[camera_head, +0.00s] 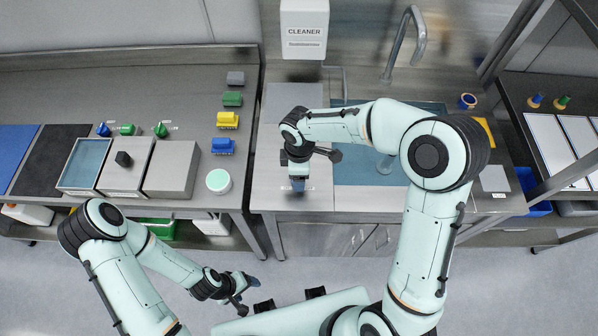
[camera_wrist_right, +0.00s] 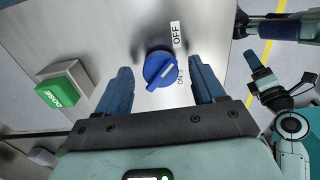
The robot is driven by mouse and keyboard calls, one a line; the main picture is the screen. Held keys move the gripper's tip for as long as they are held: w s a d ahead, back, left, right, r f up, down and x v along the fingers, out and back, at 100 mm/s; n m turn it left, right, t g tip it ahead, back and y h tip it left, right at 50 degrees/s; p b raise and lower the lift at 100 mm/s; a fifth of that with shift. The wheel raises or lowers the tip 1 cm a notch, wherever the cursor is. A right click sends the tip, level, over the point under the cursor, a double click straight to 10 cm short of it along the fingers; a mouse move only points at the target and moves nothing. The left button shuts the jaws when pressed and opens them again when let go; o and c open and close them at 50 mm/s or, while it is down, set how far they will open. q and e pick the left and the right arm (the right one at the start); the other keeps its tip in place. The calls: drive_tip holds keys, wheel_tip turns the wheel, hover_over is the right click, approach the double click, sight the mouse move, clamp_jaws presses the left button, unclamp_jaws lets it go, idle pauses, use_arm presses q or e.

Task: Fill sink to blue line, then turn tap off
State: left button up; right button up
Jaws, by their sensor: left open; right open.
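The sink (camera_head: 345,172) is in the middle of the head view, blue-tinted inside, with a curved metal spout (camera_head: 407,45) over it. A clear, glassy patch shows in the basin below the spout. My right arm hides part of the sink, and I cannot make out a blue line. In the right wrist view a blue tap knob (camera_wrist_right: 160,70) sits on a metal panel between OFF and ON labels. My right gripper (camera_wrist_right: 160,77) is open, its fingers on either side of the knob. My left gripper (camera_head: 249,292) is open and empty, low over the floor.
A green DOSE button (camera_wrist_right: 60,93) sits left of the knob. A CLEANER dispenser (camera_head: 304,30) hangs behind the sink. The left bench holds a white-and-green jar (camera_head: 219,181), coloured blocks and metal boxes. A shelf unit (camera_head: 560,130) stands at right.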

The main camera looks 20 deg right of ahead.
use_arm(q)
drive_tip(key=shift+w+r+p, duration=0.6)
drive_tip(key=shift+w+r, duration=0.15)
drive_tip(key=shift+r, duration=0.05)
use_arm(e)
wheel_tip(320, 180, up, 13)
drive_tip(key=shift+f, duration=0.15)
use_arm(q)
drive_tip(key=shift+s, duration=0.1)
use_arm(e)
drive_tip(key=shift+s, duration=0.1)
